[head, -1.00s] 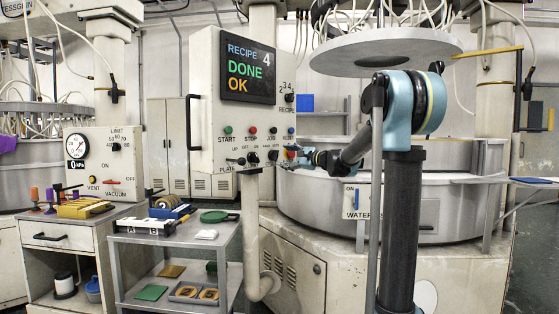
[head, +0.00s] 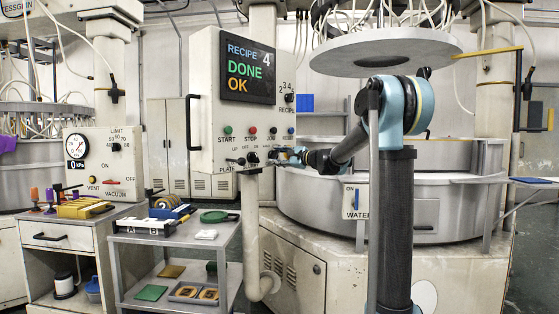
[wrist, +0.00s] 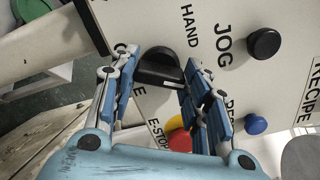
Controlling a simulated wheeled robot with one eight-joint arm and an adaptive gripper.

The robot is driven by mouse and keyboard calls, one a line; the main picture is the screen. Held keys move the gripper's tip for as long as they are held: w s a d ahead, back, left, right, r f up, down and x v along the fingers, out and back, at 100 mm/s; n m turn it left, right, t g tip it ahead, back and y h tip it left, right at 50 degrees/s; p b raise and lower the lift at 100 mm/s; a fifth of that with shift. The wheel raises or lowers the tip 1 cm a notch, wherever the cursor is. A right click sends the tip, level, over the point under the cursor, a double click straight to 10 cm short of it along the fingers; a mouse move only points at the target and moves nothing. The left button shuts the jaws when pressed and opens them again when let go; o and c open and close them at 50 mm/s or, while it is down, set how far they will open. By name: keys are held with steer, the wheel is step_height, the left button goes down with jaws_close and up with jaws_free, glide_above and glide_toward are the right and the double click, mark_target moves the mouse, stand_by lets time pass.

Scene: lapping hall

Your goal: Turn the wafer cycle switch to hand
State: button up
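The black wafer cycle switch (wrist: 160,68) sits on the pale panel in the wrist view, beside the printed word HAND. Its other lettering is partly covered, and I cannot tell which position it points to. My gripper (wrist: 159,75) is open, with one blue-grey finger on each side of the knob. The fingertips are very close to it; I cannot tell whether they touch. In the head view my gripper (head: 274,155) is at the lower part of the control panel (head: 208,100), below the JOG button, and hides the switch.
The black JOG button (wrist: 263,44), blue button (wrist: 255,124) and red emergency stop (wrist: 180,140) with its yellow ring lie close to the right finger. Two other dark knobs stand left of my gripper in the head view. A grey cart (head: 180,240) stands below the panel.

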steer(key=shift+n, duration=0.3)
steer(key=n, duration=0.5)
steer(key=shift+s+f, duration=0.1)
steer(key=n, duration=0.4)
steer(key=shift+n, duration=1.1)
steer(key=o, duration=1.1)
steer(key=shift+f, duration=0.1)
steer(key=shift+c, duration=0.2)
